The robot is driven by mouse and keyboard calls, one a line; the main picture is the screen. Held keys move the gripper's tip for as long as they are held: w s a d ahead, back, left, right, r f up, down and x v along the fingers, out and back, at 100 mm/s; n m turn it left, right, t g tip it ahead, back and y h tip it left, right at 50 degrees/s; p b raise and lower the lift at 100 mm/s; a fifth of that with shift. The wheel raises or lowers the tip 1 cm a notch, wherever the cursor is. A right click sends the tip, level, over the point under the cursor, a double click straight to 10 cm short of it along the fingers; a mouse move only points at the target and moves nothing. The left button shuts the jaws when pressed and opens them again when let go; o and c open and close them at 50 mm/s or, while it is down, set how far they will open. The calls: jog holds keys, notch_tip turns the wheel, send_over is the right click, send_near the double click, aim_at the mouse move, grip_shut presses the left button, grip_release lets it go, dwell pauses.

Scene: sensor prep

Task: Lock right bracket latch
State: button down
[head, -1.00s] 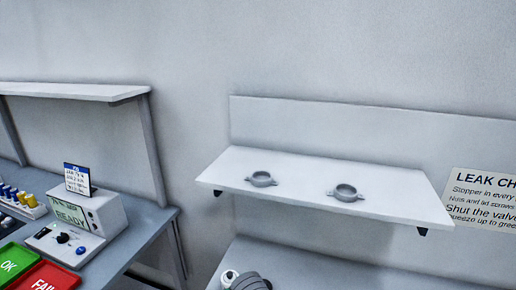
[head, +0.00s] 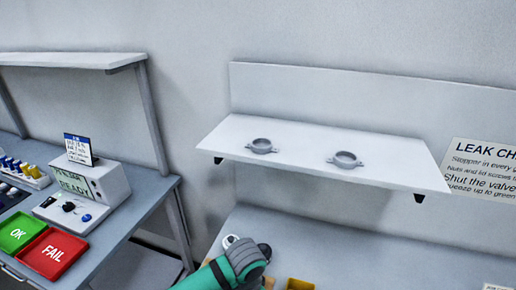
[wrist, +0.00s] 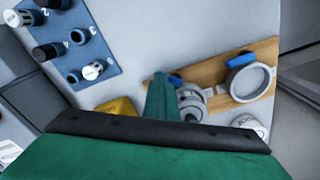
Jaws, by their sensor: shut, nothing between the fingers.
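In the wrist view, a wooden board (wrist: 213,74) carries two grey ring brackets. The bracket on the picture's right (wrist: 271,84) is a wide ring with a blue latch (wrist: 241,59) at its upper left. The other bracket (wrist: 191,98) is partly hidden behind my gripper. In the head view my arm hides most of the board.
A blue panel (wrist: 92,62) with several black and white knob-like parts lies at the wrist view's upper left. A yellow object (wrist: 117,107) sits near my fingers. A white round part (wrist: 250,122) is below the board. A shelf (head: 300,133) with two grey rings overhangs the bench.

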jog(key=shift+s+a+f+g, duration=0.3)
jog(key=shift+s+a+f, duration=0.3)
jog(key=shift+s+f, duration=0.2)
jog(key=shift+a+r, duration=0.1)
jog(key=shift+a, duration=0.45)
jog(key=shift+w+a, duration=0.15)
dwell(0.6)
jog(key=shift+a, duration=0.4)
notch_tip(320, 180, up, 6)
jog(key=shift+w+d+r, duration=0.15)
jog(key=shift+w+d, duration=0.05)
jog(key=shift+d, duration=0.2)
dwell(0.8)
dwell(0.3)
